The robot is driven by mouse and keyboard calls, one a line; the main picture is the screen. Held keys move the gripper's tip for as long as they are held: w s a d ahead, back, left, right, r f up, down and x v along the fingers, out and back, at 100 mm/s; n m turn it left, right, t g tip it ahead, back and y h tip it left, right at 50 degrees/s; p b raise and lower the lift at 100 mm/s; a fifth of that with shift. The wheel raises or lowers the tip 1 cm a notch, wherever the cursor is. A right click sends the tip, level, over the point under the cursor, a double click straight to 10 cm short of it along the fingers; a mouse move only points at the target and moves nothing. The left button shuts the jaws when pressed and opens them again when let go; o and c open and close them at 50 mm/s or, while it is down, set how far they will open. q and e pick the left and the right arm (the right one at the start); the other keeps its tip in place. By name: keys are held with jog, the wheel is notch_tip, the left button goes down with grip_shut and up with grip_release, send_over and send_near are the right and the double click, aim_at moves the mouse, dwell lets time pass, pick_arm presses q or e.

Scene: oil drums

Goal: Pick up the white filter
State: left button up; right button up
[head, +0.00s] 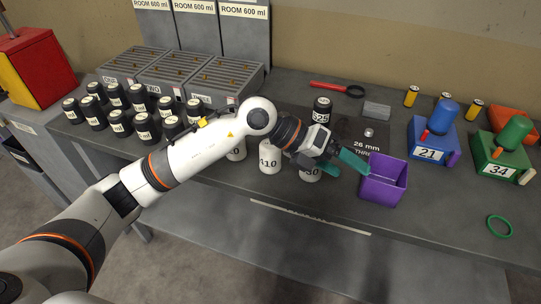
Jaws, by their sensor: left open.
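The middle white filter (269,168) reads A10. My right gripper is not in view.
A purple open box (384,181) stands close right of the gripper. A black cylinder marked S25 (321,110) stands behind it. Several black bottles (118,122) stand at left. A blue device (431,140) and a green one (506,153) stand at right. The front strip is mostly clear.

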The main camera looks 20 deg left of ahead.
pick_arm(q)
jog(key=w+a+f+t+y, duration=0.1)
jog(key=w+a+y, duration=0.2)
jog(key=a+y, duration=0.15)
jog(key=w+a+f+y, duration=0.1)
jog(key=w+a+y, duration=0.15)
jog(key=a, duration=0.35)
jog(key=r+n+t+y, duration=0.1)
jog(key=n+y, duration=0.1)
jog(key=y, duration=0.2)
send_over(268, 146)
jog(key=s, duration=0.2)
jog(key=shift+w+r, duration=0.1)
jog(key=shift+w, duration=0.1)
jog(key=p+x, duration=0.1)
jog(key=x, duration=0.2)
jog(key=p+x, duration=0.1)
jog(key=x, duration=0.2)
jog(key=shift+a, duration=0.15)
jog(key=p+x, duration=0.2)
jog(key=x, duration=0.2)
jog(key=shift+f, duration=0.95)
jog(key=shift+w+r, duration=0.1)
jog(key=c, duration=1.2)
